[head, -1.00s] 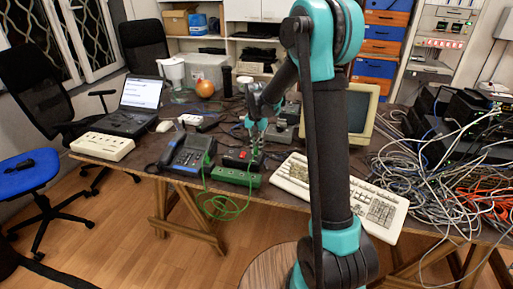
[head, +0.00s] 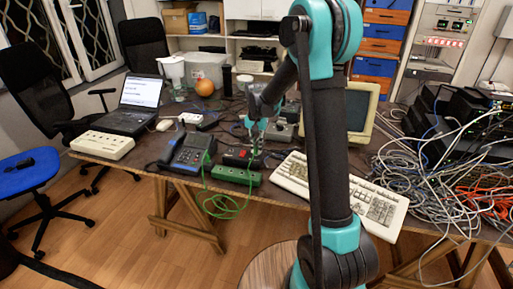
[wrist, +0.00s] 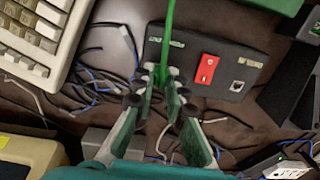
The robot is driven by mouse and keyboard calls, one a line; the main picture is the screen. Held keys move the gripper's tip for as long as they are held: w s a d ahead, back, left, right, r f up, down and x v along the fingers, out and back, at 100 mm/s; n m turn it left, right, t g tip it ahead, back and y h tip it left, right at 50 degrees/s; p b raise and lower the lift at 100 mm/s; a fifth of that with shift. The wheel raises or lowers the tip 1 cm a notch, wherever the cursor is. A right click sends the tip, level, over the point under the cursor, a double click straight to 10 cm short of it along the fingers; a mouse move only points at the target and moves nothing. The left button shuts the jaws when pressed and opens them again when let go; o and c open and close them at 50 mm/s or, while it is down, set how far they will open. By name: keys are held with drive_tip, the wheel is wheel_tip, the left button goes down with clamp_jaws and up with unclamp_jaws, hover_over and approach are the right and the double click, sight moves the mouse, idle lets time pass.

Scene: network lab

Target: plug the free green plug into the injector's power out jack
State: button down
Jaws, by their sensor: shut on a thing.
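The injector is a black box (wrist: 225,62) with a red switch, a network port and a "POWER OUT" label; it also shows in the head view (head: 238,158). My gripper (wrist: 163,78) is shut on the green plug (wrist: 161,75) at the labelled end of the injector. The fingertips cover most of the plug and hide the power out jack. I cannot tell whether the plug is in the jack or above it. The plug's green cable (wrist: 168,35) runs away toward the top of the wrist view. In the head view my gripper (head: 256,134) is over the injector.
A green socket strip (head: 237,176) lies in front of the injector, with green cable hanging over the table edge. A desk phone (head: 190,152) stands to the left and a keyboard (head: 345,190) to the right. Loose cables and grey boxes crowd the area behind.

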drive_tip(key=shift+f, duration=0.15)
drive_tip(key=c, duration=1.5)
unclamp_jaws()
drive_tip(key=shift+o, duration=0.2)
wheel_tip(320, 180, up, 12)
drive_tip(key=s+d+f+n+t, duration=0.1)
drive_tip(key=s+d+f, duration=0.3)
drive_tip(key=s, duration=0.5)
drive_tip(key=s+d+f+n+t, duration=0.1)
drive_tip(key=s+d+f, duration=0.3)
drive_tip(key=s, duration=0.6)
drive_tip(key=s+d+f+n+t, duration=0.2)
drive_tip(key=s+d+f, duration=0.2)
drive_tip(key=s, duration=0.5)
drive_tip(key=shift+s+d, duration=0.3)
drive_tip(key=shift+d, duration=0.1)
